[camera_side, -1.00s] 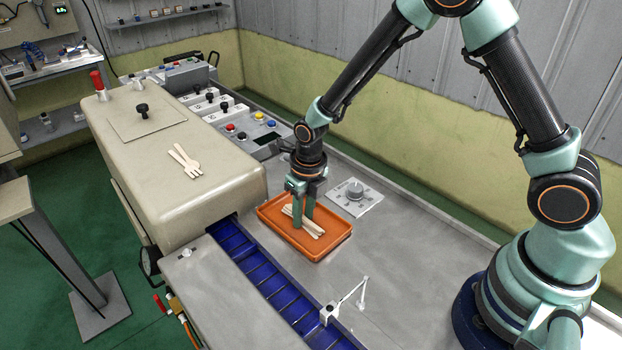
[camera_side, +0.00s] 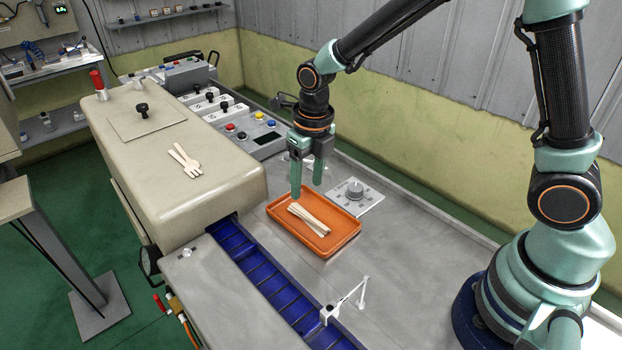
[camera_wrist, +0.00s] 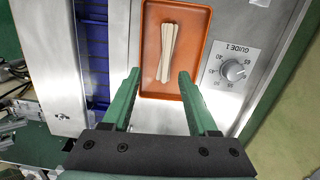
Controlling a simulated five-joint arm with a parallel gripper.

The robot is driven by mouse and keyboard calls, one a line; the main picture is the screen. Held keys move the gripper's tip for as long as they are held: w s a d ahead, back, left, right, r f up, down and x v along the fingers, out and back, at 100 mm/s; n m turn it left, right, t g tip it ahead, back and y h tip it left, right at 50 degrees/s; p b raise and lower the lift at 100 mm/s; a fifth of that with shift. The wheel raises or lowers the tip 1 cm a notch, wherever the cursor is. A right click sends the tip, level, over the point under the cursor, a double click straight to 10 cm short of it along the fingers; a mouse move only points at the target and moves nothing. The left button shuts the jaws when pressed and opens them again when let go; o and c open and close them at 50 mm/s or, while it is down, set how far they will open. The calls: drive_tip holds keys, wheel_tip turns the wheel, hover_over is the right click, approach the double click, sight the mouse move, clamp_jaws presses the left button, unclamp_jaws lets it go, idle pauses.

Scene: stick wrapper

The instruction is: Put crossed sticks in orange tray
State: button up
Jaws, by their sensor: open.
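The orange tray (camera_side: 337,241) sits on the grey metal surface to the right of the blue conveyor. A bundle of pale wooden sticks (camera_side: 309,220) lies inside it; it also shows in the wrist view (camera_wrist: 167,52). My gripper (camera_side: 307,190) is open and empty, above the back of the tray. In the wrist view its two fingers (camera_wrist: 157,85) are spread apart below the stick bundle.
The blue conveyor (camera_side: 262,277) runs between the beige housing (camera_side: 215,190) and the tray. A dial plate (camera_side: 356,194) lies right of the tray. A small white bracket (camera_side: 335,308) stands by the conveyor. A black knob (camera_side: 142,110) rises from the housing.

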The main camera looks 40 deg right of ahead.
drive_tip(key=s+d+r+n+t, duration=0.1)
drive_tip(key=s+d+r+n, duration=0.2)
drive_tip(key=n, duration=0.8)
drive_tip(key=s+d+r+n+t, duration=0.2)
drive_tip(key=r+n, duration=0.5)
drive_tip(key=n, duration=0.5)
drive_tip(key=s+d+r+n+t, duration=0.1)
drive_tip(key=s+d+r+n, duration=0.3)
drive_tip(key=n, duration=0.8)
drive_tip(key=s+r, duration=0.1)
drive_tip(key=s, duration=0.1)
drive_tip(key=shift+s+t, duration=0.3)
drive_tip(key=shift+s, duration=0.05)
